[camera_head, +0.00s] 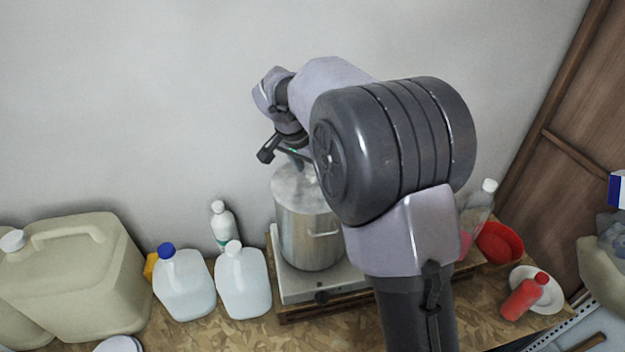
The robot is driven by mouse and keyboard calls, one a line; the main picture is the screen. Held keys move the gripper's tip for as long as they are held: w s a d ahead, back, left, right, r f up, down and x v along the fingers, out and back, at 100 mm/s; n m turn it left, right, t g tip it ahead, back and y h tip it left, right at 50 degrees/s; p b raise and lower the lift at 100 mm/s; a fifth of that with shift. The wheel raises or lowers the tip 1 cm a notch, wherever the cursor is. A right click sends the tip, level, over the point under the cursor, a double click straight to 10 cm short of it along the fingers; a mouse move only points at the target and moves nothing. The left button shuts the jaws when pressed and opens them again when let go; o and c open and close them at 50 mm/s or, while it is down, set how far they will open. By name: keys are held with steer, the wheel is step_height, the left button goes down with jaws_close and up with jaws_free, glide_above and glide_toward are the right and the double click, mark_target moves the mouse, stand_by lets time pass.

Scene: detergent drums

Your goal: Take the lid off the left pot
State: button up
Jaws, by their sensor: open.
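A tall silver metal pot (309,233) stands upright on a light-coloured hotplate. Its top (293,188) looks pale and cloudy grey; I cannot tell from here where a lid ends and the rim begins. A side handle shows on its front right wall. My gripper (281,159) is open above the pot's back left edge, with one dark finger showing to the left. Whether it touches anything on top is hard to see. My arm covers the area right of this pot, so no second pot shows.
The hotplate (318,291) rests on a wooden board. Two clear jugs (184,287) and a white bottle (222,226) stand to the left, beside a large beige canister (78,283). A red bowl (499,244), a red bottle (524,297) and a white plate (549,293) lie right.

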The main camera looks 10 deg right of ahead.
steer(key=shift+w+d+f, duration=0.1)
steer(key=shift+w+f, duration=0.1)
steer(key=shift+f, duration=0.1)
steer(key=shift+s+r, duration=0.15)
steer(key=shift+s, duration=0.05)
steer(key=c, duration=0.4)
jaws_close()
steer(key=shift+w, duration=0.15)
